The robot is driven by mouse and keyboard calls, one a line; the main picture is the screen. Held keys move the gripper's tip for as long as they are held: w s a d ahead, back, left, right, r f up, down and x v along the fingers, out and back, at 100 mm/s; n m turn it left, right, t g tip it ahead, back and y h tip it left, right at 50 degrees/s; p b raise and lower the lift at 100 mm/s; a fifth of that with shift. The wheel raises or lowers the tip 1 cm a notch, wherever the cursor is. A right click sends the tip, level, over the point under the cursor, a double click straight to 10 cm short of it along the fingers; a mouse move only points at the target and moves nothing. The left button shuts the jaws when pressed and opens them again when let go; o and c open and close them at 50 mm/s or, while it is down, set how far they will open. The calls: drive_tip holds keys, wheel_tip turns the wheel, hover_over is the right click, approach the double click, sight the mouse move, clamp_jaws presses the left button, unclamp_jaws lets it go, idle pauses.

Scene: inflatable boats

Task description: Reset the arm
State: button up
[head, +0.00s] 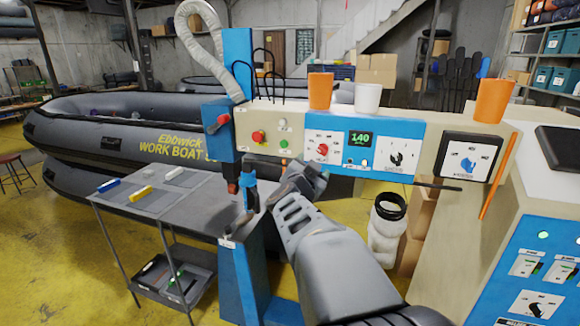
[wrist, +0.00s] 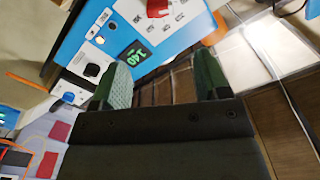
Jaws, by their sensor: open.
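My grey arm reaches up from the lower right of the head view. My gripper (head: 306,180) is in front of the machine's control panel (head: 340,124), below its red knob; contact cannot be judged. In the wrist view my gripper (wrist: 163,82) shows two green fingers spread apart with nothing between them. The blue panel with the green digital display (wrist: 138,54) lies just beyond the left finger, tilted in the picture. The fingertips are hard to make out in the head view.
An orange cup (head: 320,91), a white cup (head: 367,98) and another orange cup (head: 493,100) stand on the machine's top. A grey work table (head: 160,215) with small coloured items is at left. An inflatable boat (head: 90,135) lies behind. Yellow floor shows at lower left.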

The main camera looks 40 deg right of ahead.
drive_tip(key=w+a+f+n+t+y, duration=0.3)
drive_tip(key=w+a+f+n+y, duration=0.15)
drive_tip(key=a+f+y, duration=0.2)
drive_tip(key=s+a+f+n+g+y, duration=0.2)
drive_tip(key=a+f+n+y, duration=0.2)
drive_tip(key=a, duration=0.3)
drive_tip(key=s+a+f+n+g+y, duration=0.2)
drive_tip(key=s+a+f+n+y, duration=0.15)
drive_tip(key=a+f, duration=0.2)
drive_tip(key=s+a+f+n+g+y, duration=0.1)
drive_tip(key=s+a+f+n+g, duration=0.2)
drive_tip(key=s+a, duration=0.5)
drive_tip(key=shift+s+a+n+g, duration=0.3)
drive_tip(key=shift+a+n+g, duration=0.4)
drive_tip(key=shift+n, duration=0.5)
drive_tip(key=shift+a, duration=0.2)
drive_tip(key=shift+c, duration=0.3)
